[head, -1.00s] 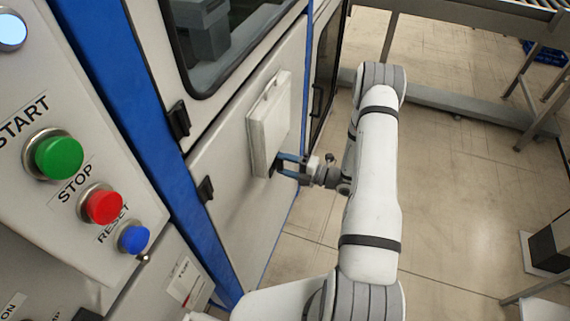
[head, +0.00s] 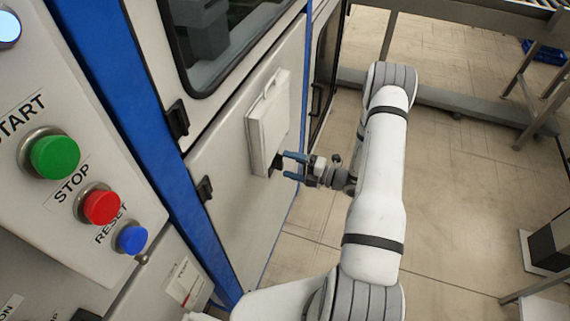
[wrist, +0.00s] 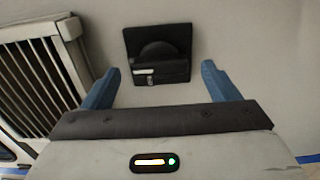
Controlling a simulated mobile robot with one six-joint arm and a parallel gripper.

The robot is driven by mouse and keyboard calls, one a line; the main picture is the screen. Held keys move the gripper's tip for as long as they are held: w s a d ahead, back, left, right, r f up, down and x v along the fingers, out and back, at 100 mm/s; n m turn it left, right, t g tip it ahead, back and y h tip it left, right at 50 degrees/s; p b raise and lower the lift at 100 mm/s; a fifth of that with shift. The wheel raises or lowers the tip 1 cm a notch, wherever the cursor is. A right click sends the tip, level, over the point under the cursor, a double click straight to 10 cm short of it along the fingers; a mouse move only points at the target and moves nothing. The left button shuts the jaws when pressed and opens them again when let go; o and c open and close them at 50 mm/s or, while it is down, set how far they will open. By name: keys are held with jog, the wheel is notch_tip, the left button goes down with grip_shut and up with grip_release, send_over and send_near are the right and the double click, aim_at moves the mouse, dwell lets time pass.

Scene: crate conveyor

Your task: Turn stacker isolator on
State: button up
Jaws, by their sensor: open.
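The isolator is a black square switch (wrist: 157,48) on the pale cabinet panel in the wrist view. Its black handle lies across it, with a light mark at its left end. In the head view only a small dark part of the switch (head: 277,163) shows, beside the lower edge of a white box. My gripper (head: 287,165) is open and empty in front of the switch, its blue fingers apart from the panel. In the wrist view my gripper (wrist: 160,69) has one finger on each side of the switch, touching neither side.
The white box (head: 267,118) juts from the panel close to my gripper; its slatted side (wrist: 35,75) shows in the wrist view. A control panel with green (head: 55,157), red (head: 101,207) and blue (head: 132,239) buttons stands at left.

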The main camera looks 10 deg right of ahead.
jog(key=shift+v, duration=2.7)
